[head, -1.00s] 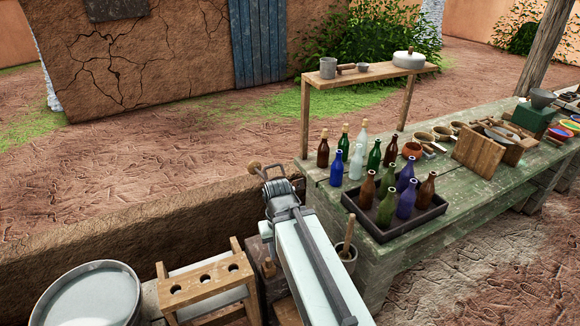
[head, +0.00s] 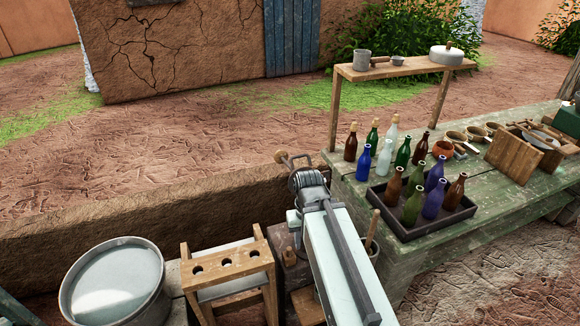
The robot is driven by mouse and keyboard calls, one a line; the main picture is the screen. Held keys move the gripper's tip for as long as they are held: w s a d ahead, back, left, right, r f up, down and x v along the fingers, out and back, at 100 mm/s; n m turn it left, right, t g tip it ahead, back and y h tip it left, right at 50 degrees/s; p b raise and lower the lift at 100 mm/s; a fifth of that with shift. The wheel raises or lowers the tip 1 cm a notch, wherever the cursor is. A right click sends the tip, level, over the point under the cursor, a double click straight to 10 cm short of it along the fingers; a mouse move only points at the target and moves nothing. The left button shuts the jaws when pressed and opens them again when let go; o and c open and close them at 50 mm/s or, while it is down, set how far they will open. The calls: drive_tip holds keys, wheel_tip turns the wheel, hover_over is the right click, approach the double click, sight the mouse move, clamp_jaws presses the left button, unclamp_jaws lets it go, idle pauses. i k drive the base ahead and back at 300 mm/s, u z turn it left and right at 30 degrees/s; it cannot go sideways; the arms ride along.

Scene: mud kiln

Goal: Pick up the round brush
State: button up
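A tan, round-ended wooden thing, which looks like the round brush (head: 281,157), shows in the head view at the far end of my arm. A short stem runs from it to the fingers of my gripper (head: 297,163). My gripper appears shut on it, above the top of the mud wall and left of the green table. The grip itself is small and partly hidden by the wrist.
The green table (head: 345,184) on the right carries a dark tray (head: 462,217) of bottles, loose bottles, bowls and a raised shelf (head: 405,70). A mud wall (head: 120,225) runs behind. A wooden rack (head: 215,263) and a metal basin (head: 112,285) stand lower left.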

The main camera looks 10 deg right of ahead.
sight(376, 213)
drive_tip(key=z, duration=0.1)
drive_tip(key=i, duration=0.4)
drive_tip(key=z, duration=0.1)
drive_tip(key=k, duration=1)
drive_tip(key=u, duration=1.55)
drive_tip(key=i, duration=0.35)
drive_tip(key=u, duration=0.05)
